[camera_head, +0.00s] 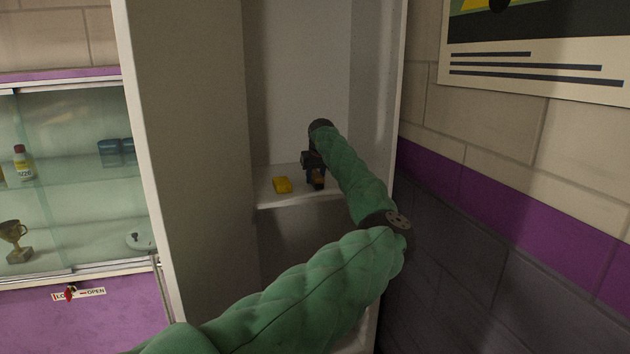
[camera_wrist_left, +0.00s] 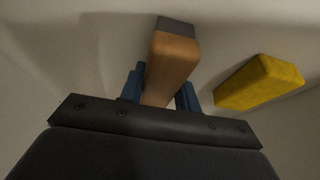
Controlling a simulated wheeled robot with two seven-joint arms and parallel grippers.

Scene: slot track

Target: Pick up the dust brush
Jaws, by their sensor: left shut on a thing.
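The dust brush (camera_wrist_left: 173,62) has a wooden body with a dark grey end. It sits between the two blue fingers of my left gripper (camera_wrist_left: 160,88), which is shut on it. In the head view the brush (camera_head: 317,179) shows as a small brown piece at the white cabinet shelf, below my left gripper (camera_head: 314,168). I cannot tell whether it touches the shelf. My green left arm reaches into the cabinet from below. My right gripper is in neither view.
A yellow sponge-like block (camera_head: 282,185) lies on the shelf (camera_head: 285,199) left of the brush. The tall cabinet's side wall (camera_head: 190,150) stands at the left and its right wall is close to my arm. A glass display case (camera_head: 75,180) stands further left.

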